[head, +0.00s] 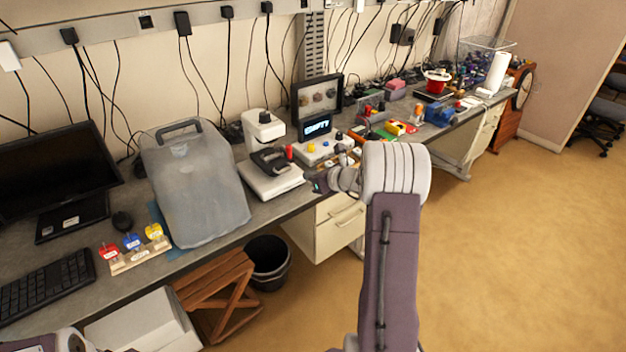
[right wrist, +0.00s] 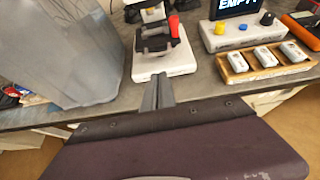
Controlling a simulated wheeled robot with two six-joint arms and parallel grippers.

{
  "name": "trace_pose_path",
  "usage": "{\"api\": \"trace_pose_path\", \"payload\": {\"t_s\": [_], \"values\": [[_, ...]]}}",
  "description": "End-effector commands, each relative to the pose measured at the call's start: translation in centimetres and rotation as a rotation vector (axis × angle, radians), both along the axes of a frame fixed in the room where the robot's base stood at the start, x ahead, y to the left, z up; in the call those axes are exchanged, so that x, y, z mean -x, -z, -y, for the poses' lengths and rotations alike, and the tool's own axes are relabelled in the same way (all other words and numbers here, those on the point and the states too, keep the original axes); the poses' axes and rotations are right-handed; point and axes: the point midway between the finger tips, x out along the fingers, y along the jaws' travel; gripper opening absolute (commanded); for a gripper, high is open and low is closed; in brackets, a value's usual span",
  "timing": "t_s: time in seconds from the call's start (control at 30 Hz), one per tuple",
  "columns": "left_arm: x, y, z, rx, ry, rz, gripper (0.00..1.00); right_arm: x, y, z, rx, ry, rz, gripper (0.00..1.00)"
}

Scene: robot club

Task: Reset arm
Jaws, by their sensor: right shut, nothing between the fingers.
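My right gripper (head: 318,183) reaches over the front edge of the desk. Its fingers are shut and empty; in the right wrist view its closed fingertips (right wrist: 158,90) point at a white device (right wrist: 160,62) with a black upper part and a red handle. They look just in front of the device's base; I cannot tell whether they touch it. In the head view this device (head: 272,183) stands left of the gripper. Part of my left arm shows at the bottom left, but no left fingers are visible.
A wooden tray (right wrist: 236,72) holds white blocks. Floor at right is clear.

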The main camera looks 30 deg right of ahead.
Motion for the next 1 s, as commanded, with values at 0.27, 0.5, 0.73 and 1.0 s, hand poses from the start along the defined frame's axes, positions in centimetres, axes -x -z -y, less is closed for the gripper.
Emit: {"api": "trace_pose_path", "payload": {"t_s": [0.27,0.5,0.73,1.0], "values": [[0.0,0.1,0.0,0.000,0.000,0.000,0.36,1.1,-0.7,0.1,-0.001,0.000,0.000,0.00],[0.0,0.1,0.0,0.000,0.000,0.000,0.36,0.8,-0.6,-0.6,0.000,-0.015,0.000,0.00],[0.0,0.1,0.0,0.000,0.000,0.000,0.36,0.1,-4.6,-15.8,0.103,-0.358,0.025,0.00],[0.0,0.1,0.0,0.000,0.000,0.000,0.36,18.5,2.7,-29.2,0.852,-1.407,-0.107,0.00]]}}
